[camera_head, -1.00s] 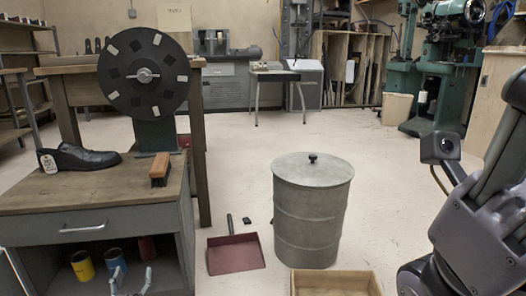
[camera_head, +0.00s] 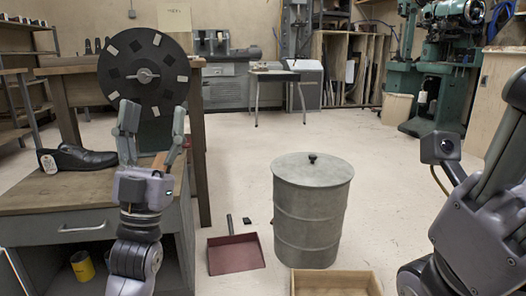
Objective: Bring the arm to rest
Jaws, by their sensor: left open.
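My left gripper (camera_head: 152,130) is raised in front of the wooden bench top at the left of the head view. Its two fingers point up and stand apart, with nothing seen between them. It covers most of the brush that lies on the bench, and part of the disc's stand. My right arm shows at the right edge, but I cannot make out its gripper fingers.
A black shoe (camera_head: 78,158) with a tag and a large black disc (camera_head: 144,75) stand on the bench (camera_head: 40,196). A grey lidded drum (camera_head: 312,215), a red dustpan (camera_head: 235,254) and a wooden box (camera_head: 335,284) are on the floor. The floor behind the drum is clear.

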